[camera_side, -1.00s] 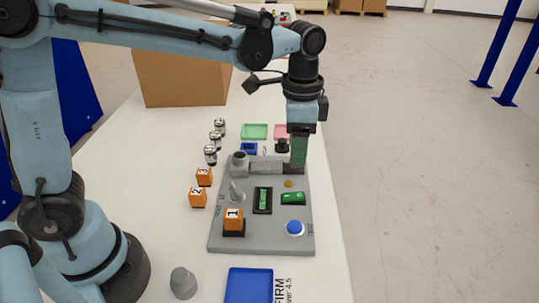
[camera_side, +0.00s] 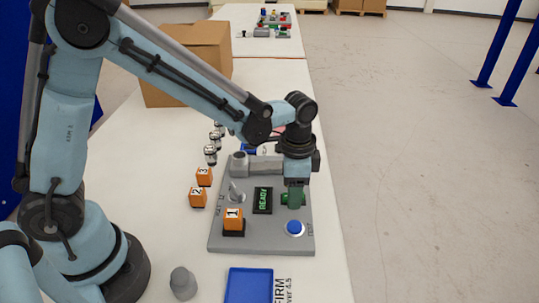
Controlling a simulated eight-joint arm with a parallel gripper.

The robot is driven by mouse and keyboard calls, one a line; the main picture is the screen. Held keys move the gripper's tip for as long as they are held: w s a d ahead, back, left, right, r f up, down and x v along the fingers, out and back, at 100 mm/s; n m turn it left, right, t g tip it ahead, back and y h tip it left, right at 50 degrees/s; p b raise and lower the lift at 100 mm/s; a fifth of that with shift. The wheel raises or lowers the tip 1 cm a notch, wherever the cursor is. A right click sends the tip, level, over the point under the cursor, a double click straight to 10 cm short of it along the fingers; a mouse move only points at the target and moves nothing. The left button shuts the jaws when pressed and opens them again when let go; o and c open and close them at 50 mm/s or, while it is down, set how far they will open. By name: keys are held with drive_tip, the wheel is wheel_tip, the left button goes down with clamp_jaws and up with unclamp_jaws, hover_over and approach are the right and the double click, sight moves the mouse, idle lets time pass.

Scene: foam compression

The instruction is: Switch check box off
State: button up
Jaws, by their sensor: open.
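The grey test panel (camera_side: 262,240) lies on the white table. Its green rocker switch (camera_side: 284,199) is at the right of the panel, mostly covered by my gripper (camera_side: 295,203). My gripper points down right at the switch and is open; I cannot tell whether it touches it. Which way the switch is tilted is hidden. The small display (camera_side: 263,200) left of the switch reads READY in green. A blue round button (camera_side: 295,228) sits in front of the switch.
An orange block marked 1 (camera_side: 233,219) sits on the panel's front left. A grey knob lever (camera_side: 236,190) and a grey cylinder fixture (camera_side: 240,164) stand behind it. Orange blocks 2 (camera_side: 197,197) and 3 (camera_side: 204,176) are left of the panel. A blue tray (camera_side: 249,287) lies in front.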

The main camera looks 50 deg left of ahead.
drive_tip(key=shift+c, duration=0.3)
clamp_jaws()
drive_tip(key=shift+w+d+f+g+y, duration=0.1)
drive_tip(key=shift+w+d+g+y, duration=0.05)
drive_tip(key=shift+g+y, duration=0.5)
drive_tip(key=shift+w+d+g+y, duration=0.15)
drive_tip(key=shift+g+y, duration=0.5)
drive_tip(key=shift+o, duration=0.3)
unclamp_jaws()
drive_tip(key=v, duration=1.2)
